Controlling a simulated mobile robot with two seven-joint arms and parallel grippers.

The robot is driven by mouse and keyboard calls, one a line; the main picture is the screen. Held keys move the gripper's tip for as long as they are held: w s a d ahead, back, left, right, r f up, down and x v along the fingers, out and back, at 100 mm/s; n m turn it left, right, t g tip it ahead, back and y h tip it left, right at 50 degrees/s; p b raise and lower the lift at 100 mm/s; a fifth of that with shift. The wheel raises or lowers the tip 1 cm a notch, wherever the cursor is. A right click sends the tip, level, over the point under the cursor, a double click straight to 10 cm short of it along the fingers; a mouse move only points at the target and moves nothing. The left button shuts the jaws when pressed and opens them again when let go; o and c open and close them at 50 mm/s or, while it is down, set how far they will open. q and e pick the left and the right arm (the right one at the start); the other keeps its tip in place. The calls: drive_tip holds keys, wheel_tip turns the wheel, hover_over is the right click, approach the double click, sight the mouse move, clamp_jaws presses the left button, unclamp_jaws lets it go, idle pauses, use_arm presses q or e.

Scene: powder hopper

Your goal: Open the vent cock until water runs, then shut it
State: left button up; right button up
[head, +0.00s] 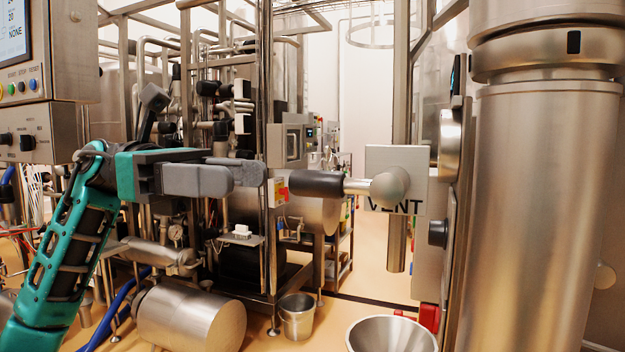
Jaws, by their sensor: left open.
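The vent cock has a black lever grip (316,185) on a steel stem, which points left from a round steel body (390,187). The lever lies about level. Behind it is a pale plate (410,160) lettered VENT, partly covered by the cock body. A steel pipe (397,245) hangs below the plate, and I see no water at its lower end. My left gripper (250,176) is open and empty, its grey fingers pointing right. In the picture its fingertips are just left of the black grip, with a small gap. My right gripper is out of view.
A large steel cylinder (540,200) fills the right side. A steel funnel or bowl (392,335) is below the cock, and a bucket (297,316) stands on the floor. Pipe frames stand behind my left arm. A control panel (30,55) is at upper left.

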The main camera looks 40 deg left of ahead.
sight(292, 181)
use_arm(q)
drive_tip(key=p+x, duration=0.1)
drive_tip(key=x, duration=0.7)
drive_tip(key=shift+r+p, duration=0.1)
drive_tip(key=shift+p, duration=0.25)
drive_tip(key=shift+w+d, duration=0.1)
drive_tip(key=shift+d, duration=0.6)
clamp_jaws()
